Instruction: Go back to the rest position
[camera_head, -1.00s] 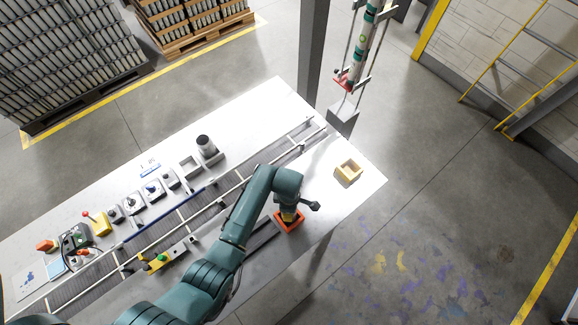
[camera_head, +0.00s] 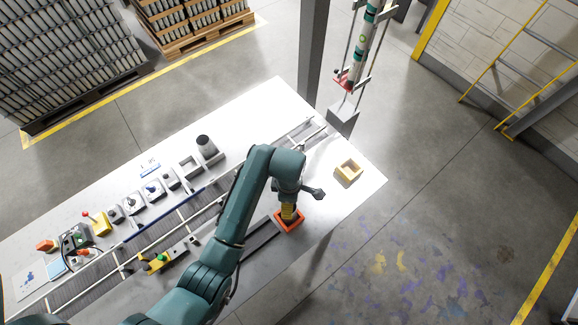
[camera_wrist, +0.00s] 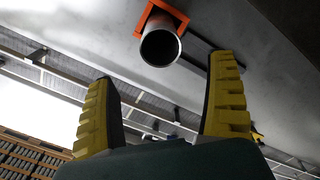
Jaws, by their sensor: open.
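My gripper (camera_wrist: 165,74) is open, with its two yellow ridged fingers spread apart in the wrist view. In the head view my gripper (camera_head: 290,214) is over the orange square frame (camera_head: 281,227) on the white table. In the wrist view a grey metal can (camera_wrist: 160,49) with a dark open end stands at the orange frame (camera_wrist: 181,16). The can is ahead of the fingertips and nothing is held between them. In the head view the can is hidden behind my gripper.
A conveyor (camera_head: 180,218) runs along the table (camera_head: 262,101). A yellow box (camera_head: 348,171) sits at the table's right end. A dark cylinder (camera_head: 206,146) and several control devices stand along the far side. A grey post (camera_head: 313,50) rises behind the table. Open floor lies to the right.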

